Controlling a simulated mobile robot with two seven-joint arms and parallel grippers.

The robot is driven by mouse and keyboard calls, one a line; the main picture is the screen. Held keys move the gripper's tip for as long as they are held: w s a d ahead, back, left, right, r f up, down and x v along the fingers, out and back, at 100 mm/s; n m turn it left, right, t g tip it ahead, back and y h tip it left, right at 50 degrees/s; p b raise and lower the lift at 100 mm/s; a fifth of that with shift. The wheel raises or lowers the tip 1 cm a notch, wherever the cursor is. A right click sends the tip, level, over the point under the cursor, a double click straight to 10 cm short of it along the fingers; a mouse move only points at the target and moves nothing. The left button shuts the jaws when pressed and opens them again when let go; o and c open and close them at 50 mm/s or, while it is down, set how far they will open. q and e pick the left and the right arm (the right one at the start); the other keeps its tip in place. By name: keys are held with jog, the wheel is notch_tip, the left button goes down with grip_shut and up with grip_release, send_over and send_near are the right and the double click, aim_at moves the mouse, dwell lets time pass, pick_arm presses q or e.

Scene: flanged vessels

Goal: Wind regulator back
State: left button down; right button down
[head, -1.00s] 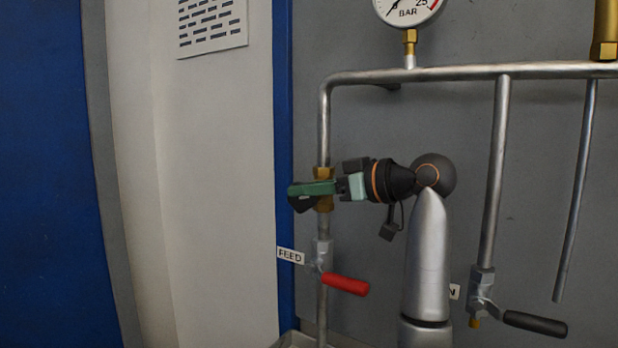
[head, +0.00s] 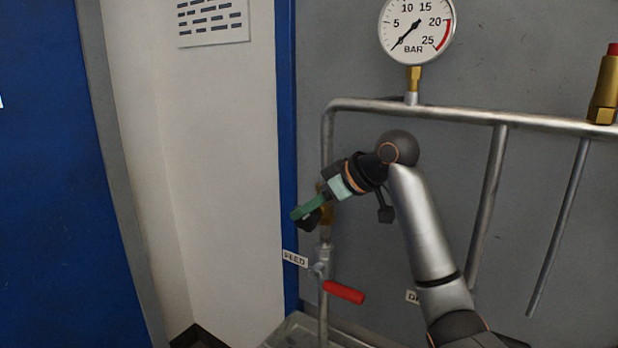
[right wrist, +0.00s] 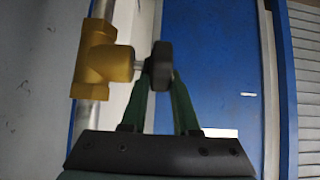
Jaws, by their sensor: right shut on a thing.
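The regulator's brass body (right wrist: 95,62) sits on the upright pipe at the left of the right wrist view. A short stem joins it to a dark round knob (right wrist: 161,65). My right gripper (right wrist: 160,80) has its green fingers on either side of this knob and is shut on it. In the head view the right gripper (head: 309,211) points down and left, in front of the brass body (head: 327,203), which it partly hides. The pressure gauge (head: 417,26) above has its needle near zero. My left gripper is not in view.
A red-handled valve (head: 343,292) with a FEED label (head: 295,258) is just below the gripper. A horizontal pipe (head: 460,115) runs above my arm, with downpipes at the right. A brass fitting with a red top (head: 606,88) is at the far right.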

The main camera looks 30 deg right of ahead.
jog(key=g+p, duration=0.2)
jog(key=p, duration=0.1)
jog(key=h+p, duration=0.1)
jog(key=p, duration=0.1)
jog(key=shift+w+a+r+g, duration=0.15)
jog(key=shift+w+r+g, duration=0.15)
jog(key=shift+g, duration=0.1)
jog(key=shift+f+g+p, duration=0.1)
jog(key=shift+g+p, duration=0.2)
jog(key=shift+p, duration=0.3)
jog(key=shift+w+f+g+h, duration=0.2)
jog(key=shift+g+h, duration=0.3)
jog(key=shift+g, duration=0.4)
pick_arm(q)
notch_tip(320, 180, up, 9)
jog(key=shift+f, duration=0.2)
pick_arm(e)
jog(key=shift+w+a+f+g+h, duration=0.1)
jog(key=shift+f+g+h, duration=0.2)
jog(key=shift+g, duration=0.45)
jog(key=shift+w+a+f+g+h, duration=0.1)
jog(key=shift+g+h, duration=0.3)
jog(key=shift+g, duration=0.35)
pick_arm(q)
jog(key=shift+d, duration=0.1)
pick_arm(e)
jog(key=c, duration=0.9)
grip_release()
jog(key=shift+c, duration=0.2)
jog(key=shift+r, duration=0.1)
